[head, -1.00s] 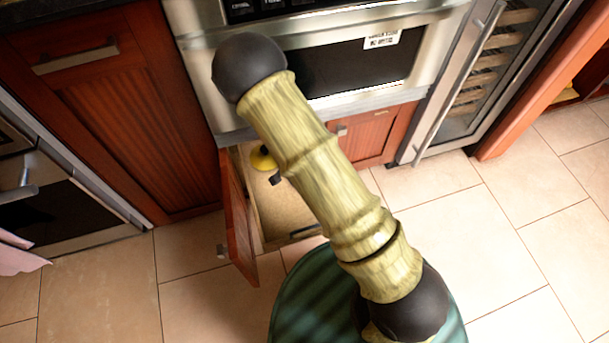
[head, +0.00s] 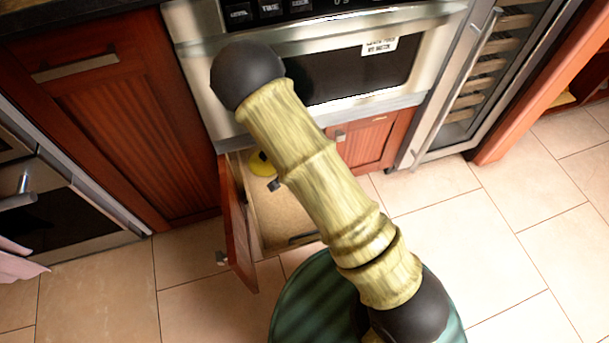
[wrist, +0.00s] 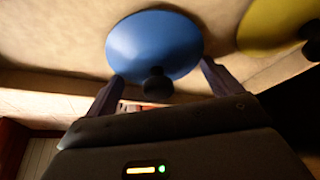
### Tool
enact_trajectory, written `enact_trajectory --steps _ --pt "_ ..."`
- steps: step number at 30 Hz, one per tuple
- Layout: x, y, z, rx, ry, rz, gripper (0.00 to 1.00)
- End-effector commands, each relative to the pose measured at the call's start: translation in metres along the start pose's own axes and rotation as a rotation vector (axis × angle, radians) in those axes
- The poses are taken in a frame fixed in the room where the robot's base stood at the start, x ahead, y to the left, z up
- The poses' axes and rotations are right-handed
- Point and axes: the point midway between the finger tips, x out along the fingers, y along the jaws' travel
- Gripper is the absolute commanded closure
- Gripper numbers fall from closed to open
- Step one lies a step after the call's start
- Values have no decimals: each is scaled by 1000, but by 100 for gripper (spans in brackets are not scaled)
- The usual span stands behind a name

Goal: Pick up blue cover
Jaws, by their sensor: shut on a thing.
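The blue cover (wrist: 155,45), a round disc with a black knob (wrist: 157,84), shows in the wrist view. My gripper (wrist: 162,72) has one finger at each side of its rim and is shut on it. The cover is close to a pale tan surface, and I cannot tell whether it touches it. In the head view my arm hides the blue cover and most of my gripper.
A yellow cover (wrist: 277,24) lies to the right of the blue one; it also shows in the open drawer (head: 285,217). The drawer's wooden front (head: 237,225) stands out over the tiled floor. The microwave (head: 350,70) is above it.

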Motion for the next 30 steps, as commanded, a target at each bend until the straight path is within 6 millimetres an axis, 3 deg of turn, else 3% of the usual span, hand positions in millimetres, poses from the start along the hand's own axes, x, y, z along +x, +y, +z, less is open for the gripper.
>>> enact_trajectory --steps 8,20,30 --pt "-17 0 -7 1 0 0 31" --pt "-46 0 72 -6 -1 1 31" --pt "-118 0 39 -1 1 -2 31"
